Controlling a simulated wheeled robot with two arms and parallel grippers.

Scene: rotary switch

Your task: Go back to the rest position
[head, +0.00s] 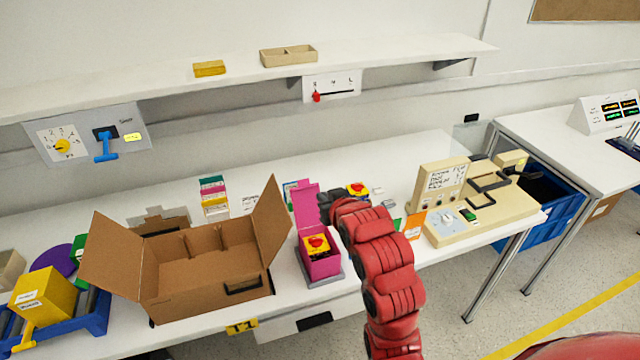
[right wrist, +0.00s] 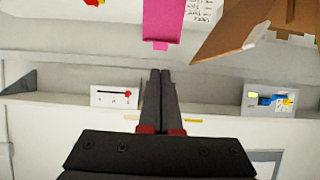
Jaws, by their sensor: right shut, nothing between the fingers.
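My right gripper (head: 328,206) is over the table, just right of the pink box's raised lid, at the end of my red arm. In the right wrist view, its two dark fingers (right wrist: 160,75) are together with nothing between them. The wall panel with a yellow rotary knob (head: 62,146) hangs under the shelf at the left. Beside the knob is a blue lever (head: 106,148); the lever also shows in the right wrist view (right wrist: 268,99). A slider panel with a red pointer (head: 317,96) hangs at the shelf's middle. My left gripper is not in view.
An open cardboard box (head: 205,275) and an open pink box (head: 320,262) stand on the table. A beige device (head: 480,205) is at the right. The shelf (head: 390,48) runs above the table. A blue bin (head: 548,210) stands between the tables.

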